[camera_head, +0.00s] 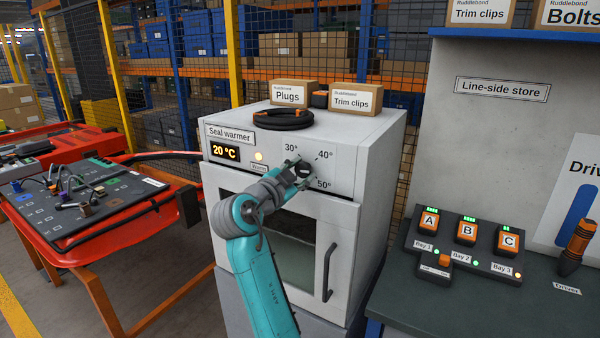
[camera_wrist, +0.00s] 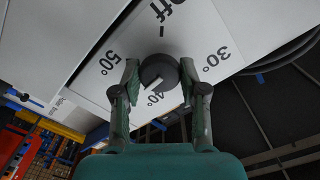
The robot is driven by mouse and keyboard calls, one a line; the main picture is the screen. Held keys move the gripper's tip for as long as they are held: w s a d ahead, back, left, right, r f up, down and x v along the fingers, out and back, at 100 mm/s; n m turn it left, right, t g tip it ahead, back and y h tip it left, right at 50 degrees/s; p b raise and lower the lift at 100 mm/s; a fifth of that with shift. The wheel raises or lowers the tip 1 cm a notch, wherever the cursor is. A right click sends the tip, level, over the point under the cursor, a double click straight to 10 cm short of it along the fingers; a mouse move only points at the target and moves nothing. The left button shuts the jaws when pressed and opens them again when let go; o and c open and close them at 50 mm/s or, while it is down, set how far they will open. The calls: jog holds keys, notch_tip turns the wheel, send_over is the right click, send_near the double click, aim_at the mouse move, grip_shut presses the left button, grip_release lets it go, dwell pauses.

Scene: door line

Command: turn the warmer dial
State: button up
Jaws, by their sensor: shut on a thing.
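The seal warmer (camera_head: 375,140) is a white box with a dark-windowed door. Its dial (camera_head: 304,171) is on the front panel among the labels 30°, 40° and 50°, largely covered by my gripper (camera_head: 300,172). The wrist view shows the round dark dial (camera_wrist: 159,72) between my two fingers (camera_wrist: 158,77), which are shut on its sides. A pale mark shows on the dial's face; I cannot tell for sure which label it points to. "Off" is printed opposite 40°. The warmer's display (camera_head: 225,152) reads 20 °C, and a warm-coloured lamp (camera_head: 258,156) is lit.
A black coil (camera_head: 284,119) and boxes marked Plugs (camera_head: 291,92) and Trim clips (camera_head: 355,97) sit on the warmer. The door handle (camera_head: 329,273) juts out below the dial. A red cart (camera_head: 115,235) stands left; a dark bench (camera_head: 400,310) with bay buttons stands right.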

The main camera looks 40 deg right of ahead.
jog(key=m, duration=0.5)
jog(key=shift+f+m, duration=0.15)
jog(key=shift+m, duration=2.25)
jog(key=o, duration=1.1)
jog(key=shift+a, duration=0.1)
jog(key=v, duration=1.1)
jog(key=shift+s+a, duration=0.15)
jog(key=shift+a, duration=0.25)
